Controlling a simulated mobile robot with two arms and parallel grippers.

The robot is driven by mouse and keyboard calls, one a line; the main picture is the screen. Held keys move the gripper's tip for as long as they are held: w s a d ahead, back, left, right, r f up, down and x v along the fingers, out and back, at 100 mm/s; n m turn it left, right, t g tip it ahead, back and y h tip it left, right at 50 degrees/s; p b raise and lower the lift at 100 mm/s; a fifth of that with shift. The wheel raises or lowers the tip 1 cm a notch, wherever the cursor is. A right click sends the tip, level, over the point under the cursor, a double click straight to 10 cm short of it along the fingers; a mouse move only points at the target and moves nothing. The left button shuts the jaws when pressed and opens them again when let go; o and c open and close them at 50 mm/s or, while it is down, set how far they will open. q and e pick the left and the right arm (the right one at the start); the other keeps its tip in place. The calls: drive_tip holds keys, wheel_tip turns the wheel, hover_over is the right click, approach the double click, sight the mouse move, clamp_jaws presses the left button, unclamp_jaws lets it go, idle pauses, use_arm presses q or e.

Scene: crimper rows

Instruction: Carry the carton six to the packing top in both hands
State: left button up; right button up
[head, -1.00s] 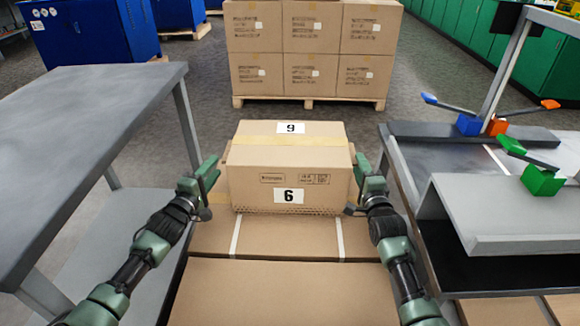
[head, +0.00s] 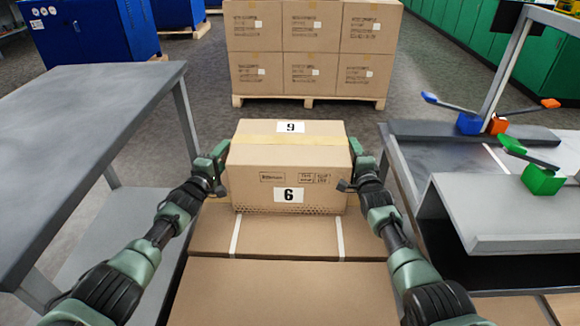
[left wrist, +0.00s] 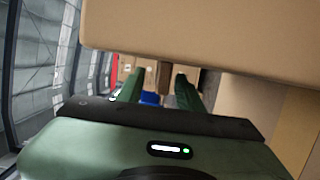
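The carton six (head: 290,180) is a brown box with a "6" label on its front and tape over its top, where another label reads "9" from here. It rests on a stack of brown boxes (head: 290,290). My left gripper (head: 220,160) is at its left side and my right gripper (head: 355,160) at its right side, both very close; contact is unclear. In the left wrist view, the left fingers (left wrist: 160,92) stand apart below the carton (left wrist: 200,35). The right fingers are partly hidden. A bare grey table top (head: 80,120) is at the left; no marking identifies the packing top.
A bench (head: 500,225) with green, blue and orange-handled tools stands at the right. A pallet of stacked cartons (head: 310,60) is behind, with blue cabinets (head: 90,30) at the back left. Open floor (head: 200,85) lies between.

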use_arm(q)
clamp_jaws()
use_arm(e)
clamp_jaws()
use_arm(q)
drive_tip(key=shift+f, duration=0.1)
use_arm(e)
drive_tip(key=shift+f, duration=0.1)
idle(0.9)
use_arm(q)
drive_tip(key=shift+w+r, duration=0.1)
drive_tip(key=shift+r, duration=0.3)
use_arm(e)
drive_tip(key=shift+w+r, duration=0.1)
drive_tip(key=shift+r, duration=0.3)
